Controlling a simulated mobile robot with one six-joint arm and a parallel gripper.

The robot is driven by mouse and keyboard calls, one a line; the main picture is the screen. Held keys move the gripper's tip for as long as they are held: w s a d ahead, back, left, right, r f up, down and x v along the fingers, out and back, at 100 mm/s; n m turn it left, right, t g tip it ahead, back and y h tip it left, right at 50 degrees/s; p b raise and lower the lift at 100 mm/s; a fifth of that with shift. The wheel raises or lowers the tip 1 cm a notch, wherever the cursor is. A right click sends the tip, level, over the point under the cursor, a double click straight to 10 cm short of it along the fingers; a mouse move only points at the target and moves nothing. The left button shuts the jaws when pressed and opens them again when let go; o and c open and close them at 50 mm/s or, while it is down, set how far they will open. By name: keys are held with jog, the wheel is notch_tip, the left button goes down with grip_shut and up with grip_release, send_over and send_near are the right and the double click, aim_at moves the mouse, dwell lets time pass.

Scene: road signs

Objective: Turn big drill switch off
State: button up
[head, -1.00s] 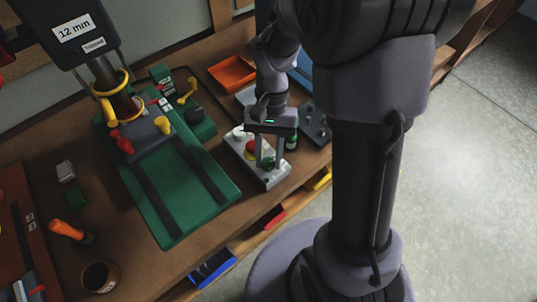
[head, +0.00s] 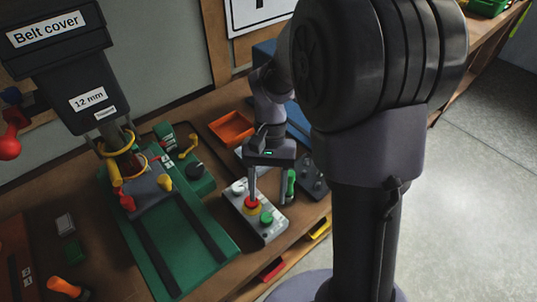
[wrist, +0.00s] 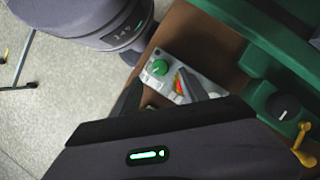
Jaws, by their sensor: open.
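The big drill (head: 70,75), labelled "12 mm" and "Belt cover", stands at the left over its green base (head: 175,245). A grey control box (head: 268,232) on the bench beside the base carries a red button (head: 251,203), a green button (head: 266,217) and a white knob (head: 238,187). My gripper (head: 268,196) is open, pointing down above the back part of the box, one finger close behind the red button. In the wrist view the fingers (wrist: 162,93) straddle the box, with the green button (wrist: 159,68) beyond them and the red button partly hidden. Contact cannot be told.
An orange tray (head: 232,128) lies further back. A green-topped bottle-like item (head: 290,184) stands close right of my gripper. Coloured bins hang under the bench's front edge.

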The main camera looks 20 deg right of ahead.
jog(key=p+v, duration=0.3)
jog(key=v, duration=0.8)
jog(key=shift+p, duration=0.35)
jog(key=shift+a, duration=0.1)
notch_tip(320, 180, up, 2)
jog(key=t+b, duration=0.4)
send_over(264, 215)
jog(key=s+a+f+n+t+b, duration=0.1)
jog(key=s+a+t+b, duration=0.2)
jog(key=s+t, duration=0.2)
jog(key=s, duration=0.2)
jog(key=shift+s+a+f+t+b, duration=0.2)
jog(key=shift+s+t+b, duration=0.1)
jog(key=shift+s+t, duration=0.1)
jog(key=shift+w, duration=0.1)
